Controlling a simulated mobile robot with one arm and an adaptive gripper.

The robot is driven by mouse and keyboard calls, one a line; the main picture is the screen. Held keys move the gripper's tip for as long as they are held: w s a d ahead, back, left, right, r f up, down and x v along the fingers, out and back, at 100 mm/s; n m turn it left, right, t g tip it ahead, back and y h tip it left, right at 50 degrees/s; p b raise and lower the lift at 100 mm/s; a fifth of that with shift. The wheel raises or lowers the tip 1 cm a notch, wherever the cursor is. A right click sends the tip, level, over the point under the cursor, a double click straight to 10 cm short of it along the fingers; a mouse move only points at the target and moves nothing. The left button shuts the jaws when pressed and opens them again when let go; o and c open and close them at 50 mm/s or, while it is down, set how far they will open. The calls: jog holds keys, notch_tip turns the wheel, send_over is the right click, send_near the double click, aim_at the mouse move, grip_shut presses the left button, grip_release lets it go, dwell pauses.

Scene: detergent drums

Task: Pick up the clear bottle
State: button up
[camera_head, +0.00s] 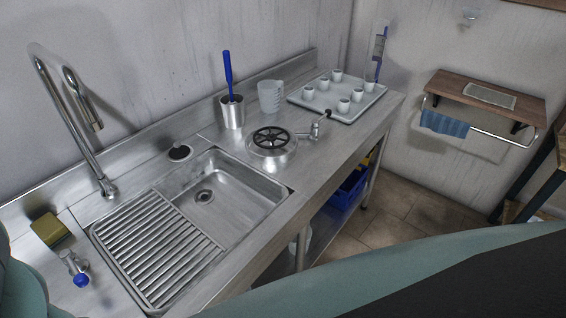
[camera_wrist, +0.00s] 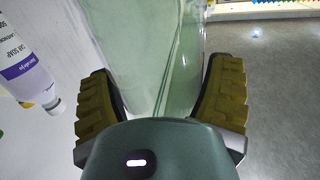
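In the wrist view, a large clear, pale green-tinted object (camera_wrist: 168,50) rises between the two yellow ridged fingers of my gripper (camera_wrist: 156,62). It looks like a see-through bottle; its top runs out of the picture and my gripper's body covers its lower part. The fingers stand wide apart, one on each side of it. I cannot tell whether they touch it. In the head view, a small clear item with a blue cap (camera_head: 75,268) is on the counter at the lower left. My gripper does not show in the head view.
A white and purple soap bottle (camera_wrist: 28,62) is left of my gripper. The grey surface (camera_wrist: 285,100) to the right is bare. In the head view, the steel counter holds a sink (camera_head: 240,190), a yellow-green sponge (camera_head: 50,229), a jug (camera_head: 270,96) and a tray of cups (camera_head: 370,100).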

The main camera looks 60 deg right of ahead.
jog(key=c, duration=0.6)
jog(key=shift+r, duration=0.15)
